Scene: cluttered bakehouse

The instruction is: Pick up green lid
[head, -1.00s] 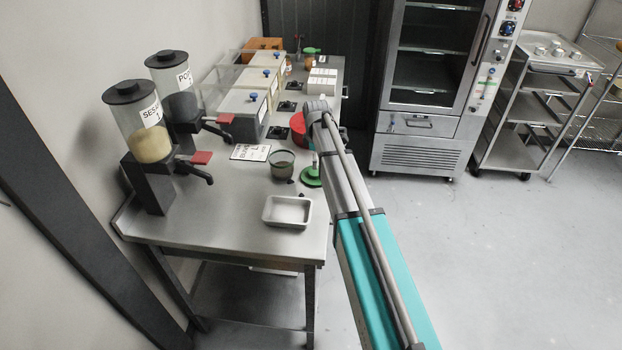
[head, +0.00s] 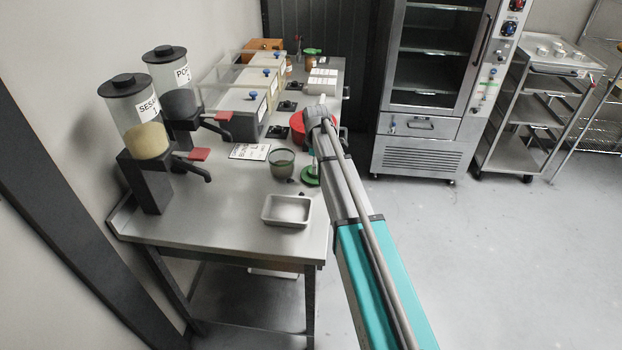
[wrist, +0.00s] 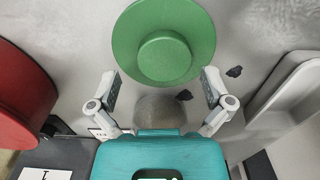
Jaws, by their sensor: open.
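The green lid (wrist: 188,62) is a round disc with a raised round knob, lying on the metal bench top in the wrist view. In the head view the lid (head: 309,180) is partly covered by my arm, at the bench's right edge. My gripper (wrist: 160,86) is open and empty. Its two fingers are spread at the lid's near rim, with the knob ahead of the gap between them. I cannot tell how high the fingers are above the lid. My arm hides the gripper in the head view.
A glass jar (head: 281,164) stands left of the lid, and a white tray (head: 287,210) lies nearer. A red round container (head: 298,126) is just beyond. In the wrist view the red container (wrist: 22,85) and tray (wrist: 290,98) flank the gripper. Small dark bits (wrist: 234,71) lie beside the lid.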

